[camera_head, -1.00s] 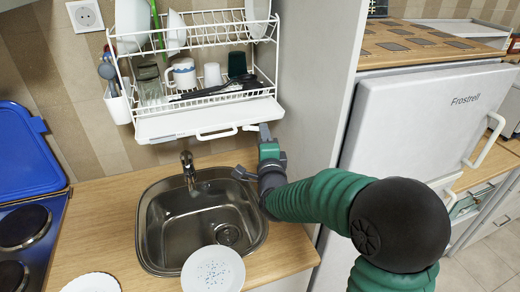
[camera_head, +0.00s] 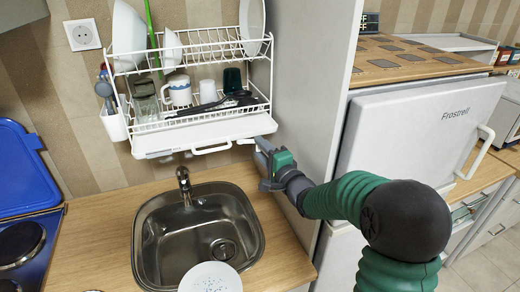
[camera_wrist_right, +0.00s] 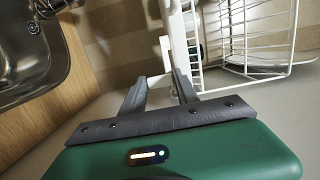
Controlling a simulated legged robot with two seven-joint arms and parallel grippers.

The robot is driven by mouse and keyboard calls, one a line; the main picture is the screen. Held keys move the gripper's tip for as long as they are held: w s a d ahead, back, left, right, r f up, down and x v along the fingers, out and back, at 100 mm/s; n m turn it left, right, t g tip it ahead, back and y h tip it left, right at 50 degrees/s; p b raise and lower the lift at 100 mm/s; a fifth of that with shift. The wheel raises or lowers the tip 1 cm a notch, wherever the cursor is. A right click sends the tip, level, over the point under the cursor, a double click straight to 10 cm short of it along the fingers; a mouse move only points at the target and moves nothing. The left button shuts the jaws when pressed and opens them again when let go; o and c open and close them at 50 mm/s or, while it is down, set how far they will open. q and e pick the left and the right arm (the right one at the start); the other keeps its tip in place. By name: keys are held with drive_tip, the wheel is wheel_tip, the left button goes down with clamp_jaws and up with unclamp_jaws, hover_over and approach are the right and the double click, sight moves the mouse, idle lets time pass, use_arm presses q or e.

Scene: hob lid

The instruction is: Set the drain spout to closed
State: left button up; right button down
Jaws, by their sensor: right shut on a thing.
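The white drip tray (camera_head: 205,133) sits under the dish rack, above the sink. A small white piece (camera_head: 246,141), which I take to be the drain spout, sticks out at the tray's lower right. My right gripper (camera_head: 259,144) is at this piece, reaching up and left from the right side. In the right wrist view, the two grey fingers of the right gripper (camera_wrist_right: 158,78) are on either side of a white part (camera_wrist_right: 155,80). The fingers partly hide it, so its exact setting is hard to tell. My left gripper is not in view.
The dish rack (camera_head: 200,54) holds plates, mugs and cutlery. A tall grey panel (camera_head: 300,95) stands close to the right of my gripper. The sink (camera_head: 160,245) and tap (camera_head: 184,185) lie below.

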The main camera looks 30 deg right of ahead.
drive_tip(key=shift+d+f, duration=0.1)
drive_tip(key=shift+d, duration=0.05)
drive_tip(key=c, duration=1.1)
unclamp_jaws()
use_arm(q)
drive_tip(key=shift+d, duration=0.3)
use_arm(e)
drive_tip(key=shift+o, duration=1)
drive_tip(key=shift+d, duration=0.2)
drive_tip(key=shift+s, duration=0.1)
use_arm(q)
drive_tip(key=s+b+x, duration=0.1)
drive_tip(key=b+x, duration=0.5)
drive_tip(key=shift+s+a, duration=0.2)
use_arm(e)
drive_tip(key=s+a, duration=0.1)
drive_tip(key=s, duration=1.5)
drive_tip(key=shift+s+a, duration=0.3)
drive_tip(key=shift+a, duration=0.05)
